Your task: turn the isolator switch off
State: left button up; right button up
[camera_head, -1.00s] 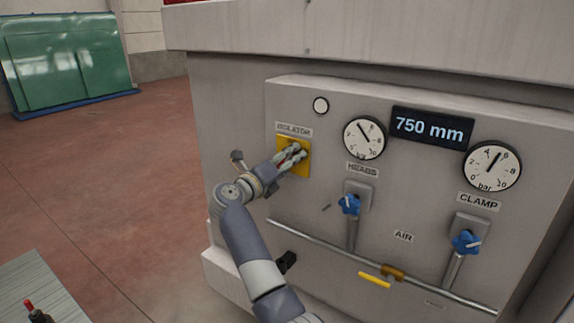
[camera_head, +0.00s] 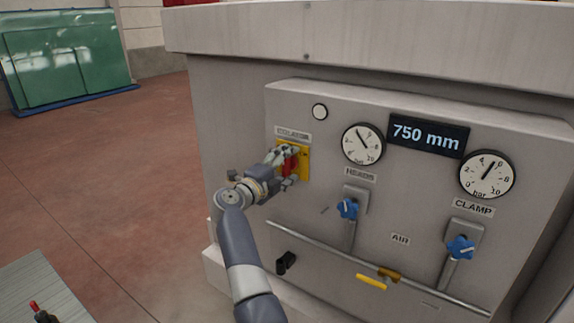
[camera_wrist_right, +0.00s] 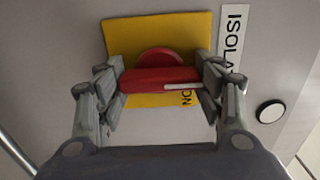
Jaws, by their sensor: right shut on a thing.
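The isolator switch is a red handle (camera_head: 291,165) on a yellow plate (camera_head: 305,163), below the ISOLATOR label (camera_head: 293,134). My right gripper (camera_head: 287,166) is at the plate, its fingers spread one above the other. In the right wrist view, the gripper (camera_wrist_right: 165,80) is shut on the red handle (camera_wrist_right: 150,80), one finger at each end. The handle's white mark (camera_wrist_right: 183,87) is at the end towards the ISOLATOR label (camera_wrist_right: 233,40), close to the ON lettering (camera_wrist_right: 187,98). The fingers cover the handle's ends. My left gripper is not in view.
Right of the switch are two gauges (camera_head: 363,145), a 750 mm display (camera_head: 428,135) and blue valve knobs (camera_head: 348,208). A pipe (camera_head: 330,255) with a yellow lever (camera_head: 371,282) runs below.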

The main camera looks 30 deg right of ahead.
dwell(0.5)
jog(key=o, duration=1.1)
jog(key=shift+w, duration=0.1)
